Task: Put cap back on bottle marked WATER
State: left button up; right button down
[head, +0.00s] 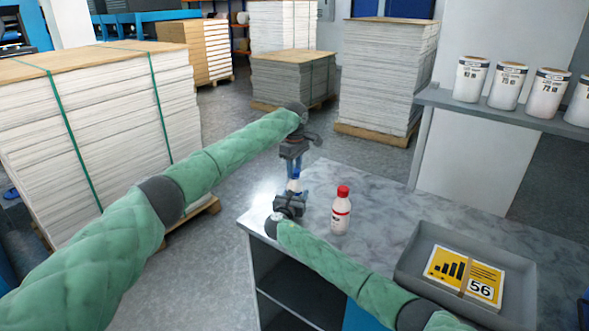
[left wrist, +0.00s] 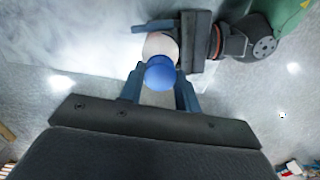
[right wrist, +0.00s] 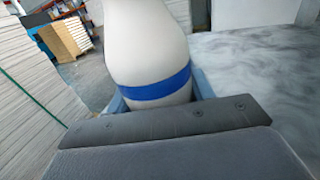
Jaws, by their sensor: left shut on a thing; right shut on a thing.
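A white bottle with a blue band (right wrist: 158,50) is held upright by my right gripper (head: 292,194), which is shut on it. Its label is not readable here. The bottle also shows in the head view (head: 294,185) and, from above, in the left wrist view (left wrist: 160,44). My left gripper (head: 294,168) points down from above, shut on a blue cap (left wrist: 159,74). The cap is over the bottle's top, overlapping it in the left wrist view. I cannot tell whether they touch. The cap is mostly hidden by fingers in the head view.
A red-capped white bottle (head: 341,209) stands on the marble-look table (head: 385,200), just right of my grippers. A grey tray (head: 412,262) with a yellow card stack (head: 462,275) is at the right. Several cans (head: 507,86) line a shelf. Paper stacks stand behind.

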pick_arm(q)
jog(key=m, duration=2.7)
jog(key=o, duration=1.1)
jog(key=shift+c, duration=0.2)
